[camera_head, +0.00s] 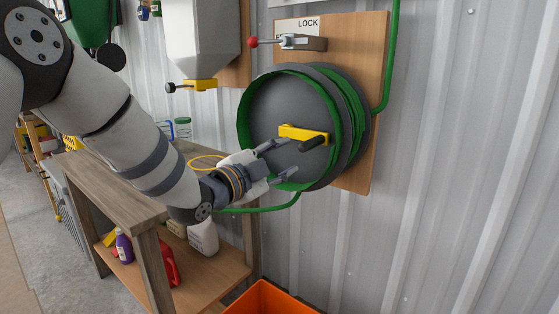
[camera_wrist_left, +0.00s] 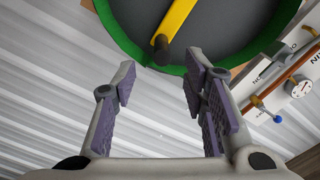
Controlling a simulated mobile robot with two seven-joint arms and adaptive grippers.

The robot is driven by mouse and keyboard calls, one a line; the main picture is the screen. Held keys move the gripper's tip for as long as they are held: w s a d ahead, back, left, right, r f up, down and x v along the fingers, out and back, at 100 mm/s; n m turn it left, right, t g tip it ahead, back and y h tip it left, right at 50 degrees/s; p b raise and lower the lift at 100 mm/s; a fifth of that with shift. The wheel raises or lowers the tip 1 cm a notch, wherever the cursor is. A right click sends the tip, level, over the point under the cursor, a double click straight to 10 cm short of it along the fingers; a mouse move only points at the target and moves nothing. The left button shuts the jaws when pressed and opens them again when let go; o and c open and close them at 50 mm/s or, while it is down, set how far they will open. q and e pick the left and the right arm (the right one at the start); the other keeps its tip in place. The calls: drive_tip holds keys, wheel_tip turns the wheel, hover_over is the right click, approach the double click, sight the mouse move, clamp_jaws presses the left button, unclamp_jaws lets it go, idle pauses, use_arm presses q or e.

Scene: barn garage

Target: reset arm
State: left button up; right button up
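My left arm comes in from the left in the head view. My left gripper (camera_head: 285,160) is open and empty, just in front of the lower left part of a hose reel (camera_head: 265,105) on the wall. The reel has a grey disc, a green rim and a yellow crank (camera_head: 300,132) with a dark handle knob (camera_head: 313,142). In the left wrist view the two fingers (camera_wrist_left: 160,90) are spread wide with nothing between them. The dark knob (camera_wrist_left: 161,48) shows above and beyond the fingertips. My right gripper is not in view.
A lock lever with a red knob (camera_head: 253,42) is above the reel. A grey hopper with a yellow outlet (camera_head: 200,85) hangs left of it. A wooden shelf table (camera_head: 120,190) with bottles stands below my arm. An orange bin (camera_head: 268,300) is at the bottom. The wall at right is clear.

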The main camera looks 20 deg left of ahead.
use_arm(q)
drive_tip(key=shift+s+a, duration=0.15)
drive_tip(key=shift+s, duration=0.35)
drive_tip(key=shift+f, duration=0.1)
drive_tip(key=s+f+n+g+y+p, duration=0.1)
drive_tip(key=s+f+n+g, duration=0.3)
drive_tip(key=f, duration=0.6)
drive_tip(key=s+f+n+g+y+p, duration=0.1)
drive_tip(key=s+f+n+g+y, duration=0.1)
drive_tip(key=s+f, duration=0.65)
drive_tip(key=s+a+f+n+g+y, duration=0.1)
drive_tip(key=s+f+n+g, duration=0.25)
drive_tip(key=s+f, duration=0.85)
drive_tip(key=s+a+f+n+g+p, duration=0.1)
drive_tip(key=s+n+g, duration=0.1)
drive_tip(key=s, duration=0.8)
drive_tip(key=s+a+f+n+g+y+p, duration=0.1)
drive_tip(key=s+g, duration=0.3)
drive_tip(key=s, duration=0.7)
drive_tip(key=s+f+n+g+y+p, duration=0.1)
drive_tip(key=s+f+n+g, duration=0.2)
drive_tip(key=s, duration=0.8)
drive_tip(key=shift+s+a+g, duration=0.2)
drive_tip(key=shift+a+g, duration=0.2)
drive_tip(key=shift+g, duration=0.05)
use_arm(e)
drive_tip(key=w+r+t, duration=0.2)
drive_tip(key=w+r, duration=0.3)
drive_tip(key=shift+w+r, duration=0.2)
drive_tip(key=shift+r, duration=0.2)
